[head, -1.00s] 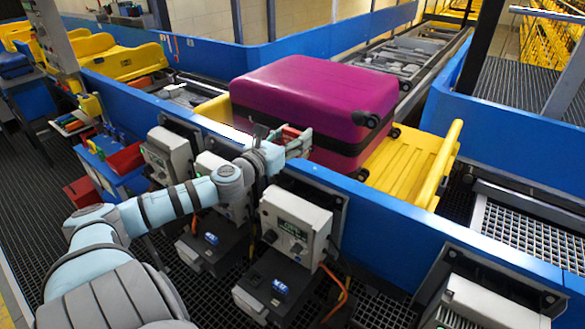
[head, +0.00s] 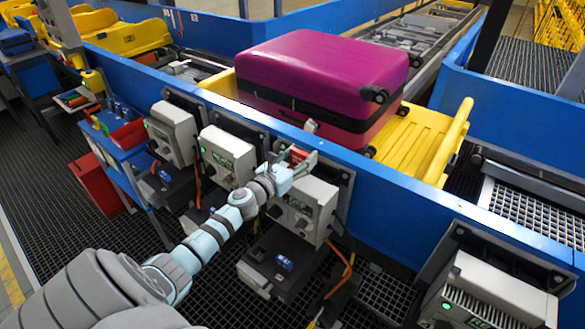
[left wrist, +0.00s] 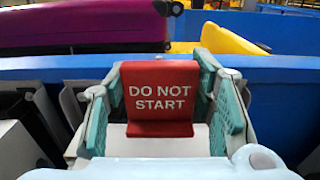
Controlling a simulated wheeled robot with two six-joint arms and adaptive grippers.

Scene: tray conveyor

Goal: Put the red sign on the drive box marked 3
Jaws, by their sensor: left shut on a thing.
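My left gripper (head: 293,164) is shut on the red sign (head: 299,154). In the left wrist view the sign (left wrist: 160,95) stands upright between the two teal fingers and reads "DO NOT START". The sign is right over the top of a grey drive box (head: 318,192) on the blue wall; I cannot tell whether its foot touches the box. Other drive boxes are to the left (head: 172,132) (head: 228,155) and at the lower right (head: 490,290). Their numbers are too small to read, so I cannot tell which is marked 3. My right gripper is not in view.
The blue conveyor wall (head: 400,190) runs just behind the boxes. A magenta suitcase (head: 320,75) lies in a yellow tray (head: 415,140) beyond it. Dark units with blue switches (head: 283,262) and orange cables hang below. A blue stand (head: 115,145) with red bins is at left.

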